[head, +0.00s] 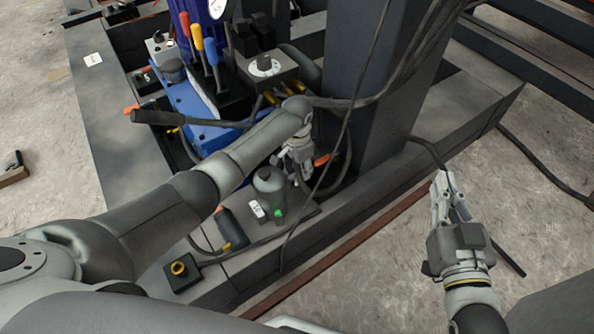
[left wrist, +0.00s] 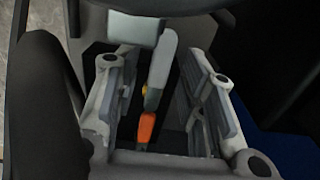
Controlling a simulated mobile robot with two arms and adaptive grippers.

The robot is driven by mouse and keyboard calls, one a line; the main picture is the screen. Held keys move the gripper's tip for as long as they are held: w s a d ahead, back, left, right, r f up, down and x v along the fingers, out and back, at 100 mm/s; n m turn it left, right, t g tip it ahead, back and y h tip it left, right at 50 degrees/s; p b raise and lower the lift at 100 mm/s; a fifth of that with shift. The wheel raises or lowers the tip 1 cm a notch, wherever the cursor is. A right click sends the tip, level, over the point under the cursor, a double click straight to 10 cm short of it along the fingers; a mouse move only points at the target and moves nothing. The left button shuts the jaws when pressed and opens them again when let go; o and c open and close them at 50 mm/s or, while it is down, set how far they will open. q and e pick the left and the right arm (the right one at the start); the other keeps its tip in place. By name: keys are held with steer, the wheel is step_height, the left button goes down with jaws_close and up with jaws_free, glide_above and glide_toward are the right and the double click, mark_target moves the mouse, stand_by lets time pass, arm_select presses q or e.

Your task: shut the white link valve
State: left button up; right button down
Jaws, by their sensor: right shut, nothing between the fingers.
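A pale grey-white lever (left wrist: 161,70) shows between the fingers of my left gripper in the left wrist view, under a white block (left wrist: 135,30). It looks like the white link valve, but I cannot be sure. My left gripper (left wrist: 155,110) is open, its fingers standing apart on both sides of the lever. An orange piece (left wrist: 147,127) lies below the lever, also between the fingers. In the head view my left gripper (head: 298,168) is low beside the dark column, and my arm hides part of that area. My right gripper (head: 441,188) is shut and empty at the right.
Black cables hang across the dark column (head: 362,90). A yellow-and-black button box (head: 181,270) sits at the front.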

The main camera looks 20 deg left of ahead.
arm_select(q)
steer(key=shift+f, duration=0.2)
jaws_close()
stand_by(0.3)
